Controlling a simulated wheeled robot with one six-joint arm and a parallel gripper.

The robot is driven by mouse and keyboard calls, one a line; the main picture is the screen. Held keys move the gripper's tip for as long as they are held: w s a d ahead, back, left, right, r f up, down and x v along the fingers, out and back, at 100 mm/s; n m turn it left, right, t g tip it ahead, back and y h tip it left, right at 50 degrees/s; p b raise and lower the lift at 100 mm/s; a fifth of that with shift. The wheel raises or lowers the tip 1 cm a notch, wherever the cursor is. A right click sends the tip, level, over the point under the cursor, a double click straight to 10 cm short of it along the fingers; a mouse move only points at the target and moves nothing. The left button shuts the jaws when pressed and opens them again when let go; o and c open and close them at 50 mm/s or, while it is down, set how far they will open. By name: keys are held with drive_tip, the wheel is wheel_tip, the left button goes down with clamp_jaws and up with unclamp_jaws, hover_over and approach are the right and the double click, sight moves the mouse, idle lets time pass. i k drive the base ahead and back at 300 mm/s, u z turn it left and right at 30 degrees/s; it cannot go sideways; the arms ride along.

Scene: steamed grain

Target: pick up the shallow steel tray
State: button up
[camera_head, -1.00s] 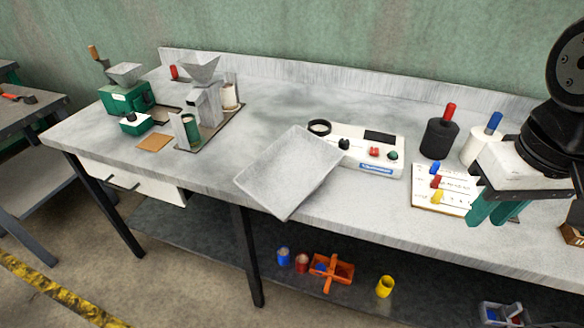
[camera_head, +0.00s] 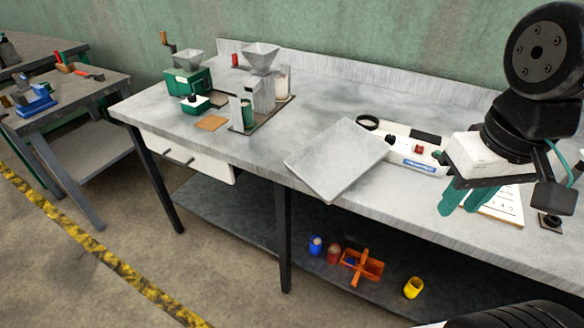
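The shallow steel tray (camera_head: 338,160) is a square grey pan with low rims. It lies on the workbench (camera_head: 330,98), with its near corner over the front edge. My gripper (camera_head: 464,199) is to the right of the tray, pointing down, with teal fingers apart. It appears open and empty, and it does not touch the tray. It covers part of a white card (camera_head: 503,205) behind it.
A white control box (camera_head: 402,150) and a dark ring (camera_head: 368,122) sit right behind the tray. A green grinder (camera_head: 187,82) and a grey hopper machine (camera_head: 262,85) stand to the left. An orange carrier (camera_head: 362,266) and cups are on the lower shelf.

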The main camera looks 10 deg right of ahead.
sight(333, 162)
drive_tip(key=u, duration=1.75)
drive_tip(key=i, duration=3.4)
drive_tip(key=z, duration=5.75)
